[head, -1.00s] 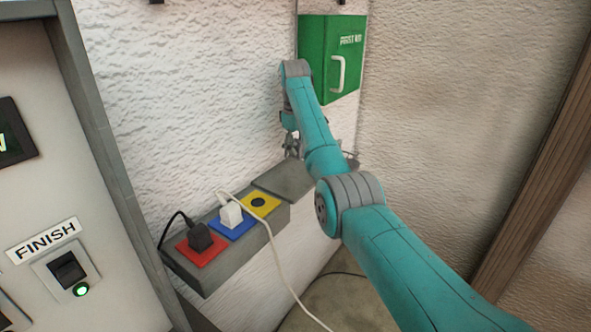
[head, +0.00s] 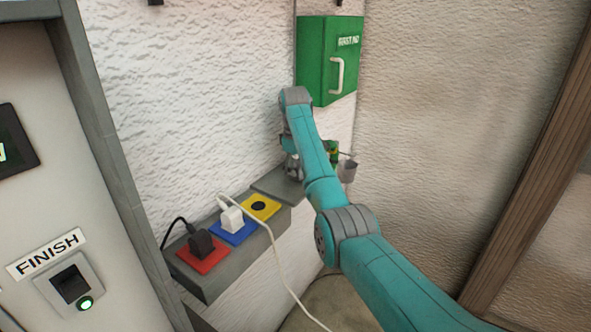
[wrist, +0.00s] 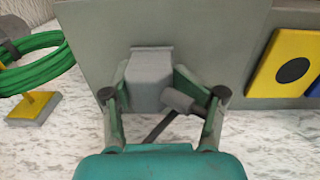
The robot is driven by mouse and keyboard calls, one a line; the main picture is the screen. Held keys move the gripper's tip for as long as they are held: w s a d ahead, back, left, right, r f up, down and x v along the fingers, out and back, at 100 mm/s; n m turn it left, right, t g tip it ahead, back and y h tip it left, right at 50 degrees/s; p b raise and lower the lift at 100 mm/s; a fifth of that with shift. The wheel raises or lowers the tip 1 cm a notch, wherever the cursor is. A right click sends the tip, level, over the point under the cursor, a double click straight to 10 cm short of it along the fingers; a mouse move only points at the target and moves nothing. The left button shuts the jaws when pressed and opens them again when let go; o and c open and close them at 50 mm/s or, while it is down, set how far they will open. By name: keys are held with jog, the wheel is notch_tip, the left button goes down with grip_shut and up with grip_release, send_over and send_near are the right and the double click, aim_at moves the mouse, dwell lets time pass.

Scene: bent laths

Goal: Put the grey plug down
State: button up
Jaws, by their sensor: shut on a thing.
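The grey plug (wrist: 150,76) is a pale grey block with a darker grey stub and a dark cord, held between the fingers of my gripper (wrist: 152,85) in the wrist view. It lies over the flat grey shelf (wrist: 225,35); I cannot tell whether it touches it. In the head view my gripper (head: 292,165) is low beside the wall, at the far part of the grey shelf (head: 268,186). The plug is not clear there behind my arm.
Left of the shelf, a block carries a red socket with a black plug (head: 201,243), a blue one with a white plug (head: 231,217) and an empty yellow one (head: 260,207). A white cord hangs in front. A green coil (wrist: 35,62) and a green box (head: 325,60) are nearby.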

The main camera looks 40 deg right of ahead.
jog(key=shift+f, duration=0.45)
jog(key=o, duration=1.7)
jog(key=shift+c, duration=0.2)
jog(key=shift+r, duration=0.1)
